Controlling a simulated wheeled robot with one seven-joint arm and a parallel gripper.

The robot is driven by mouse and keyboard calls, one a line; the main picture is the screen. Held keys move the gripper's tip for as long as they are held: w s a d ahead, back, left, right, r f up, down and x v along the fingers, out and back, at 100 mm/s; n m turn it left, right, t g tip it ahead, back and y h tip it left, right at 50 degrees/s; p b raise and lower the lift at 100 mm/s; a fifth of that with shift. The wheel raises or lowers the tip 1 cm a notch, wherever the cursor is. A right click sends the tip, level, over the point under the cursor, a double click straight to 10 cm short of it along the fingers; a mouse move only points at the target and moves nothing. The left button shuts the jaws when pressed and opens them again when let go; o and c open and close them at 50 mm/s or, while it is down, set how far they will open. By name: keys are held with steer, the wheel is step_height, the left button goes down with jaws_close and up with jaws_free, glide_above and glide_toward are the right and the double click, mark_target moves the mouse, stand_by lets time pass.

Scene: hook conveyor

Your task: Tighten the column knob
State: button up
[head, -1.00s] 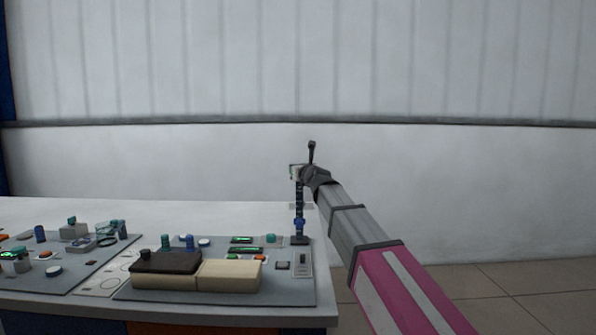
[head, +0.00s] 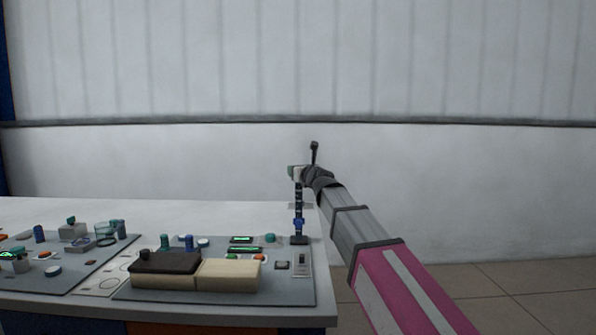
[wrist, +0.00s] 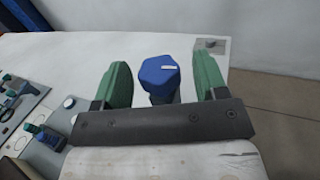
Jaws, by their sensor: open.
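A dark upright column (head: 298,200) stands at the right end of the grey panel, with a blue part (head: 299,223) low on it. In the wrist view a blue faceted knob (wrist: 160,79) with a short white mark shows between the green fingers of my gripper (wrist: 163,78). The fingers are apart, with a visible gap on each side of the knob. In the head view my gripper (head: 294,172) is at the top of the column, partly hidden by my wrist. How deep the knob sits between the fingers is hard to tell.
The panel (head: 125,293) carries a dark brown block (head: 165,262), a cream block (head: 230,275) and several small knobs and green displays. Another panel with small parts lies at the left. The white table ends just right of the column; open floor (head: 520,290) lies beyond.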

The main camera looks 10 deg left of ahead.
steer(key=v, duration=0.8)
steer(key=shift+s+d, duration=0.15)
steer(key=shift+s, duration=0.05)
